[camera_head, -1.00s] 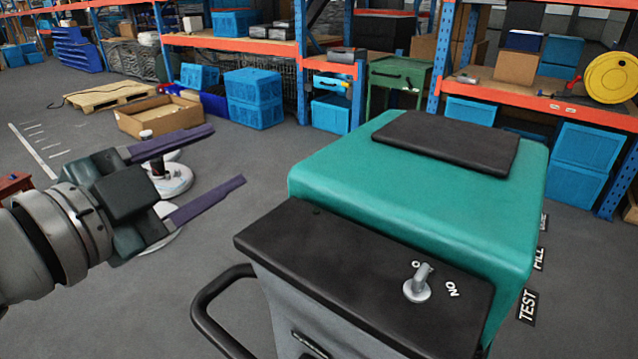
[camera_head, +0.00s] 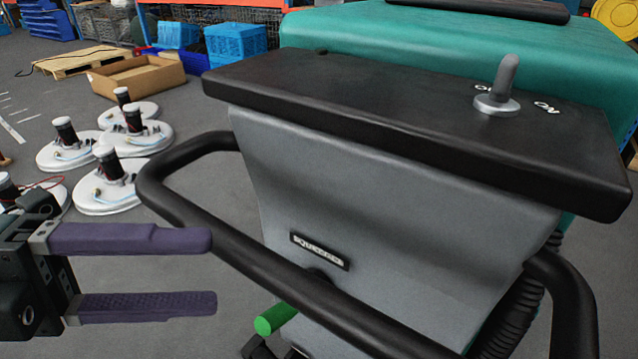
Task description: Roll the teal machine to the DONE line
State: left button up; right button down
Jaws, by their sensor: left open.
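The teal machine (camera_head: 430,40) fills the right of the head view, close in front of me. Its black top panel (camera_head: 380,95) carries a grey lever switch (camera_head: 502,88) beside an ON label. A black push handle (camera_head: 255,270) loops out from its grey rear body (camera_head: 400,200). A green cylindrical part (camera_head: 275,318) shows low under the handle. My left gripper (camera_head: 213,272) is open and empty, its two purple fingers pointing right at the handle's left side. I cannot tell whether they touch it. My right gripper is not in view. The DONE line is not identifiable here.
Several white round discs with black motors (camera_head: 122,185) stand on the floor at left. A cardboard box (camera_head: 138,75), a wooden pallet (camera_head: 82,60) and blue crates (camera_head: 235,38) lie behind. White floor markings (camera_head: 12,130) show at the far left.

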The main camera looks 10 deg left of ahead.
aim_at(246, 272)
pick_arm(q)
jog(key=x, duration=0.6)
jog(key=shift+w+d, duration=0.2)
jog(key=shift+d, duration=0.15)
jog(key=shift+c, duration=0.2)
grip_shut()
dwell(0.8)
